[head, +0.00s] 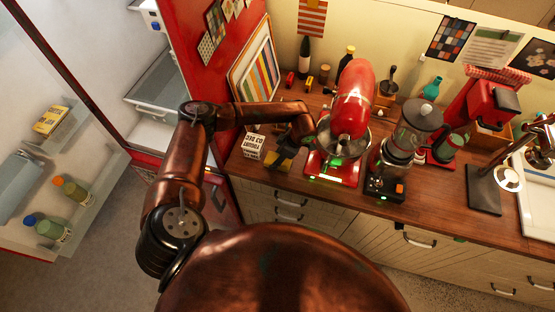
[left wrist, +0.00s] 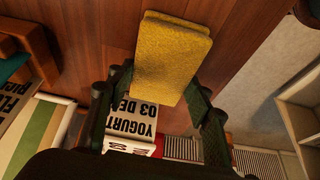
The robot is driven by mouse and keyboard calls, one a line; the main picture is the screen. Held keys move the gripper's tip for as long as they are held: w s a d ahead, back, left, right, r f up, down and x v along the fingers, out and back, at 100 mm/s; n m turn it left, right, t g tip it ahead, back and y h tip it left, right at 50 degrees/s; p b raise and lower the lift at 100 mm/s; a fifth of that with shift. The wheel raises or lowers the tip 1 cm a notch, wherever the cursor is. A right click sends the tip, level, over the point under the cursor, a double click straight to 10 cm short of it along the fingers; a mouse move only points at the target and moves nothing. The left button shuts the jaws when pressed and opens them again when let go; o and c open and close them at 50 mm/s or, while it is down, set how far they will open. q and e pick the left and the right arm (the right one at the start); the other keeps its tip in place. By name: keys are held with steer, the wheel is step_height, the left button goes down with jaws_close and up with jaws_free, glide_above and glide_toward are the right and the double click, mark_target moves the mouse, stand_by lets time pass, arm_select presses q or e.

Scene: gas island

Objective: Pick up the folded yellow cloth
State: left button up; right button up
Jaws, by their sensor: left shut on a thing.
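The folded yellow cloth (left wrist: 172,58) shows in the left wrist view as a flat, thick pad with stacked layers. My left gripper (left wrist: 160,84) is shut on it, with a dark green finger along each side. My right gripper is not in view.
A white lettered block (head: 253,146) stands just left of the gripper and shows behind it in the left wrist view (left wrist: 130,125). A red stand mixer (head: 352,100) stands close on the right, then a blender (head: 408,140). The wooden counter's (head: 300,183) front edge is near.

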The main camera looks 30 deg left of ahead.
mark_target(273, 158)
arm_select(q)
steer(key=shift+r, duration=0.2)
steer(key=shift+w+r, duration=0.1)
steer(key=shift+r, duration=0.15)
step_height(273, 158, up, 3)
steer(key=shift+f+b, duration=0.1)
steer(key=shift+b, duration=0.65)
steer(key=s+d+r+b, duration=0.3)
steer(key=s+d+r, duration=0.4)
steer(key=s, duration=0.5)
steer(key=shift+s+r, duration=0.2)
steer(key=shift+r, duration=1.2)
